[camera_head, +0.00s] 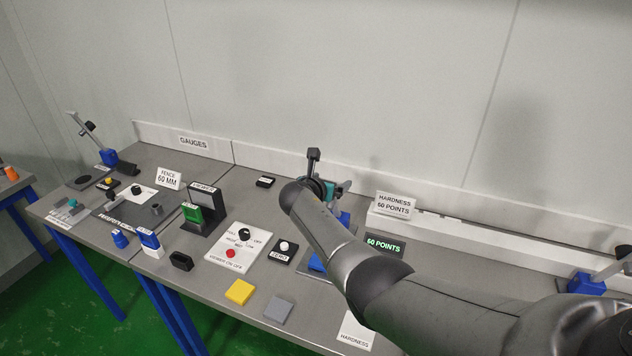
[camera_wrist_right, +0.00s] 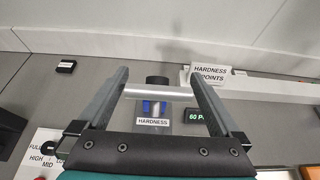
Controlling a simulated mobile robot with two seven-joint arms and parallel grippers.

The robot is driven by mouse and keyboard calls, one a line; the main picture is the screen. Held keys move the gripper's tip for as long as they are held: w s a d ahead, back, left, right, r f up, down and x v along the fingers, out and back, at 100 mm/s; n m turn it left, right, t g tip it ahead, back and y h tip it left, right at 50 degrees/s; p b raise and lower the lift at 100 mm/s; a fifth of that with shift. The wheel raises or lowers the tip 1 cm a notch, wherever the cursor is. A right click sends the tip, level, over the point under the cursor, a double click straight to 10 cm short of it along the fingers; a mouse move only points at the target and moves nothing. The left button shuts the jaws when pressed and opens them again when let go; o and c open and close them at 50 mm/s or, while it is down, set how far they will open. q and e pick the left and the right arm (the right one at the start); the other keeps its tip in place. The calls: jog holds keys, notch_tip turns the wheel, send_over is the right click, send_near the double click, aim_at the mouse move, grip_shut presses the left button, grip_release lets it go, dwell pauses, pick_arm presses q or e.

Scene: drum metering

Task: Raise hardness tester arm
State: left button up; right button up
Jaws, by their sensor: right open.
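The hardness tester shows in the right wrist view as a silver crossbar (camera_wrist_right: 160,91), with a black knob behind it and a blue part below, above a HARDNESS label (camera_wrist_right: 152,122). In the head view its blue body (camera_head: 343,222) is largely hidden behind my right wrist. My right gripper (camera_wrist_right: 158,76) is open, its two fingers on either side of the picture, with the bar spanning the gap between them. Whether the fingers touch the bar is unclear. In the head view the right gripper (camera_head: 330,188) is mostly hidden by its own arm. My left gripper is not in view.
A display (camera_head: 385,244) reads 60 POINTS, below a HARDNESS 60 POINTS sign (camera_head: 394,204). Left of my arm are a switch panel (camera_head: 239,246), a yellow block (camera_head: 240,291) and a grey block (camera_head: 278,310). A white ledge (camera_head: 460,232) runs along the wall.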

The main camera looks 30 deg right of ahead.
jog(key=p+v, duration=0.3)
jog(key=v, duration=0.8)
jog(key=shift+s+a, duration=0.15)
jog(key=shift+s, duration=0.25)
jog(key=shift+c, duration=0.2)
